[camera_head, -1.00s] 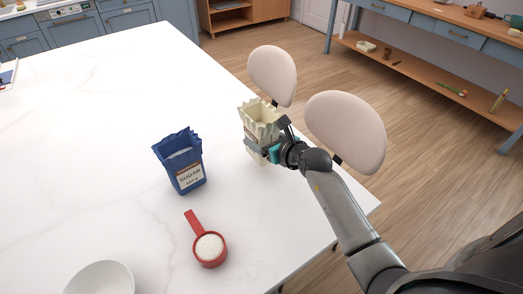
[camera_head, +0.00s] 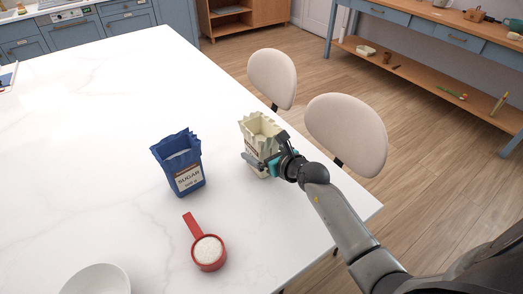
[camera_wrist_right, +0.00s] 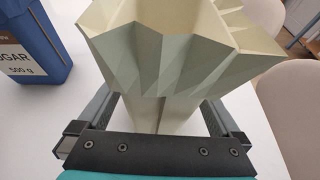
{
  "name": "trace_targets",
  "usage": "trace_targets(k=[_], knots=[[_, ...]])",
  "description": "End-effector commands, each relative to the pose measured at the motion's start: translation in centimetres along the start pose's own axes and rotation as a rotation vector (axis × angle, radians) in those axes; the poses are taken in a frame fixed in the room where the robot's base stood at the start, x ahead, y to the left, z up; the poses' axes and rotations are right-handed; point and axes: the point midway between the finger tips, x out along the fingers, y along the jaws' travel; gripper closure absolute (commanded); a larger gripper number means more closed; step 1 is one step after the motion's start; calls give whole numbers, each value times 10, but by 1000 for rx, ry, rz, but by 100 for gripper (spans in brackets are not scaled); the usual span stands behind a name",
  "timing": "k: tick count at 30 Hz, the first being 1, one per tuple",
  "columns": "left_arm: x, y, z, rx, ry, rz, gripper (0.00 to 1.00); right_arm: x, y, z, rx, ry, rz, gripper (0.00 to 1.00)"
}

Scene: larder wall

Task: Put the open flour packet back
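The open flour packet (camera_head: 259,128) is cream-coloured with a jagged open top. It stands upright on the white table near its right edge, to the right of the blue sugar packet. My right gripper (camera_head: 262,163) is around its lower part, with one finger on each side. In the right wrist view, the packet (camera_wrist_right: 160,60) fills the middle between the fingers (camera_wrist_right: 160,115), and strips of table show between them and its narrow lower part. The gripper looks open. The packet's label is mostly hidden by the gripper. My left gripper is not in view.
The blue sugar packet (camera_head: 180,165) stands to the left on the table (camera_head: 110,130). A red scoop of white grains (camera_head: 208,251) and a white bowl (camera_head: 97,280) are nearer. Two pale chairs (camera_head: 345,130) stand along the right edge.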

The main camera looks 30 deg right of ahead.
Motion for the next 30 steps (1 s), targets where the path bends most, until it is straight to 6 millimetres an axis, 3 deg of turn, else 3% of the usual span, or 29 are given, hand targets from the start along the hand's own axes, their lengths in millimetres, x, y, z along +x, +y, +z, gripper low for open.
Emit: trace_targets(k=[8,24,30], knots=[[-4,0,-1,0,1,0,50,-8,0,3,0,1,0,0],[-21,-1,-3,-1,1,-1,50,-96,0,3,-1,1,0,0],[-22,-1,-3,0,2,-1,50,-116,0,2,0,1,0,0]])
